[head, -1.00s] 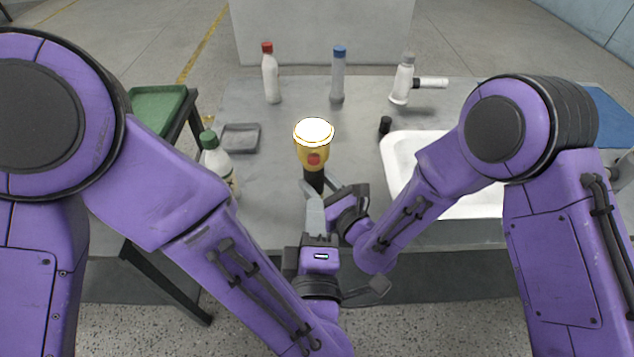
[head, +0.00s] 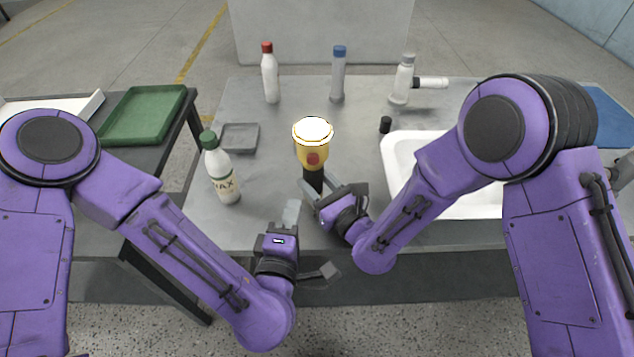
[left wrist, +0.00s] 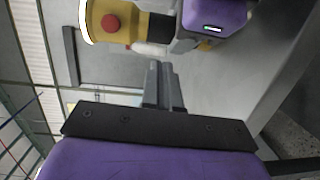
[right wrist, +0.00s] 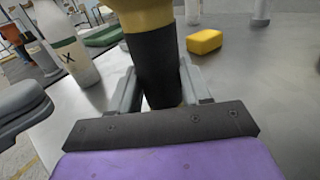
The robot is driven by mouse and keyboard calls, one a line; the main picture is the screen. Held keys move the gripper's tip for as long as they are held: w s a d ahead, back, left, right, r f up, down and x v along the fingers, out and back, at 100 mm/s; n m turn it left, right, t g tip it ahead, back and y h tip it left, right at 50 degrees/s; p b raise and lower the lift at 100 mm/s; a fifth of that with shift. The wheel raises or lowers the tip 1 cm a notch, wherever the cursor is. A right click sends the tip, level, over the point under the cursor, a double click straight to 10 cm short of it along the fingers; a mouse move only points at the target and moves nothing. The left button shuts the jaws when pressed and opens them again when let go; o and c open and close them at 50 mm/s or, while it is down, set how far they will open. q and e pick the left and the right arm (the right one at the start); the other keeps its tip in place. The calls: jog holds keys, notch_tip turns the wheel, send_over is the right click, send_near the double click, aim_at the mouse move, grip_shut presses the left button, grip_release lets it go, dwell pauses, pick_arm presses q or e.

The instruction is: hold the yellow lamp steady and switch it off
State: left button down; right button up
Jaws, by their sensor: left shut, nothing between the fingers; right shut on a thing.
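The yellow lamp (head: 313,150) stands upright on the grey table, its top face bright white. A red button (head: 313,158) is on its yellow body, and its lower part is a black handle (right wrist: 157,65). My right gripper (head: 310,190) is shut on this handle, with a finger on each side in the right wrist view (right wrist: 158,88). My left gripper (head: 291,212) is shut and empty, apart from the lamp, nearer the front edge and slightly left. In the left wrist view, the red button (left wrist: 110,23) faces the camera beyond the left fingertips (left wrist: 164,75).
A green-capped bottle (head: 222,175) and a grey dish (head: 240,138) are left of the lamp. A white basin (head: 400,165) is at the right. Several bottles stand at the back. A green tray (head: 143,115) is at the far left.

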aim_at(313, 158)
pick_arm(q)
jog(key=shift+s+m+t+h, duration=0.3)
jog(key=shift+m+h, duration=0.5)
jog(key=shift+h, duration=0.2)
pick_arm(e)
jog(key=shift+s, duration=0.1)
jog(key=shift+s+d, duration=0.1)
pick_arm(q)
jog(key=s+d+r+m+h, duration=0.4)
jog(key=s+r+m+h, duration=0.15)
jog(key=m+h, duration=0.35)
jog(key=w+n, duration=0.1)
jog(key=w, duration=0.8)
jog(key=shift+a+h, duration=0.25)
jog(key=shift+h, duration=0.15)
jog(key=shift+r, duration=0.15)
jog(key=shift+w, duration=0.55)
jog(key=shift+s, duration=0.55)
